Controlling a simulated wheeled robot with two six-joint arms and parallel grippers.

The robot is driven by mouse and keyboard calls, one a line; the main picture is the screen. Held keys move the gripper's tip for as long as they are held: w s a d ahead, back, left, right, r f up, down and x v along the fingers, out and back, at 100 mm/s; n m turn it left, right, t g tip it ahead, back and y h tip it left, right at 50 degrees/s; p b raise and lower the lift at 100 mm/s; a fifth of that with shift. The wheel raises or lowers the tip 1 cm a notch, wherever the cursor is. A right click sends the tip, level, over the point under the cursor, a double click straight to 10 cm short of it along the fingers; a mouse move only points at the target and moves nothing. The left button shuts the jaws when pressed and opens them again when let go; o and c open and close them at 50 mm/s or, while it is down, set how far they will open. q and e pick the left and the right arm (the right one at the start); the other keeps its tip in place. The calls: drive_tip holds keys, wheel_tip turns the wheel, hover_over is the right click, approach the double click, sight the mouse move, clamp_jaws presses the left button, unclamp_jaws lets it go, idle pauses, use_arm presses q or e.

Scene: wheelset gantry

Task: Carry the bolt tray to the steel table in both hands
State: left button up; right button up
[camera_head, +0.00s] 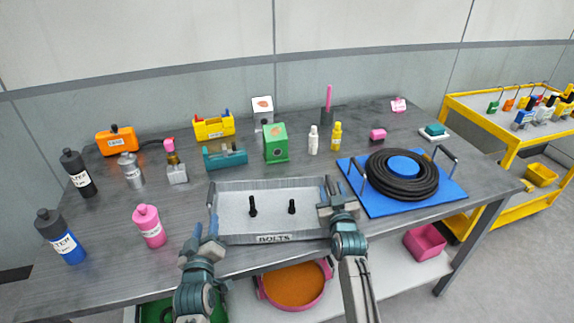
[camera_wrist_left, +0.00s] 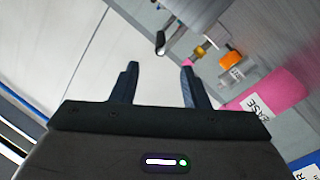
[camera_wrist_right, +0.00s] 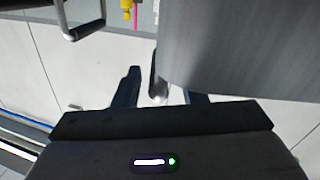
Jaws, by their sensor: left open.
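The bolt tray (camera_head: 236,239) is a shallow grey tray labelled BOLTS, with two black bolts inside. It rests at the front middle of a grey metal-looking table (camera_head: 110,235), with an upright handle at each end. My left gripper (camera_head: 207,238) is open and empty, just short of the tray's left handle (camera_head: 212,197). In the left wrist view that handle (camera_wrist_left: 160,42) shows beyond the fingertips. My right gripper (camera_head: 332,195) is at the tray's right handle. In the right wrist view its fingers are apart, with the handle (camera_wrist_right: 153,75) between them.
A blue board (camera_head: 390,205) with a coiled black hose (camera_head: 405,180) and handles stands close right of the tray. A pink bottle (camera_head: 150,226) is left of it. A green box (camera_head: 275,143) and several bottles stand behind. A yellow cart (camera_head: 510,135) is at far right.

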drive_tip(key=shift+s, duration=0.4)
use_arm(q)
drive_tip(key=shift+s, duration=0.25)
use_arm(e)
drive_tip(key=s, duration=1.1)
drive_tip(key=shift+d, duration=0.2)
drive_tip(key=shift+s, duration=0.1)
